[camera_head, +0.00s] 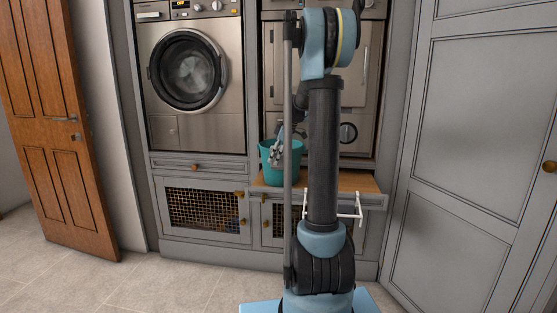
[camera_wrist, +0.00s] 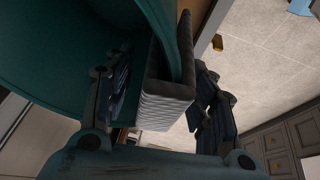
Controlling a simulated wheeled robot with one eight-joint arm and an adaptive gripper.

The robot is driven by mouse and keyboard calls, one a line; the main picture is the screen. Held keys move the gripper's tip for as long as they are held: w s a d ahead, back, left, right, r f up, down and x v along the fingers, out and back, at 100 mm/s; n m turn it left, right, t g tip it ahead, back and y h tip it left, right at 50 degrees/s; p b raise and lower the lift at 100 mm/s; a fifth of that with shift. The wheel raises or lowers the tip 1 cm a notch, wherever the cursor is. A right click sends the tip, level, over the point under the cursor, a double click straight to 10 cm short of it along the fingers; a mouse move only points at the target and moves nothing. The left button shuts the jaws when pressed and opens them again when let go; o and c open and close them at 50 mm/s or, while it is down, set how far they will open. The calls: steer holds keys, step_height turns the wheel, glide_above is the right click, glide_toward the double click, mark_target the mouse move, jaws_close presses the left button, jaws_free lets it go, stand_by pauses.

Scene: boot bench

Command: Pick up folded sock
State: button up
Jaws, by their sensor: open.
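The folded sock (camera_wrist: 165,108), grey and ribbed with a darker edge, shows in the middle of the wrist view. It appears draped over the wall of the teal bucket (camera_wrist: 50,40), whose edge runs down into its fold. My gripper (camera_wrist: 163,78) is open, with one dark finger on each side of the sock and bucket wall. I cannot tell whether either finger touches the sock. In the head view my gripper (camera_head: 278,152) is at the rim of the bucket (camera_head: 270,176). The sock cannot be made out there, and my arm hides part of that area.
The bucket stands on a wooden pull-out shelf (camera_head: 362,184) below a steel appliance. A washing machine (camera_head: 188,70) is to the left, above mesh-front cabinets (camera_head: 200,208). A white wire rack (camera_head: 346,211) hangs under the shelf. Tall grey doors (camera_head: 475,120) stand right. The tiled floor (camera_head: 150,285) is clear.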

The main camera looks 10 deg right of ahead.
steer(key=shift+w+a+f, duration=0.15)
steer(key=shift+a+f, duration=0.1)
steer(key=shift+f, duration=0.3)
steer(key=c, duration=1)
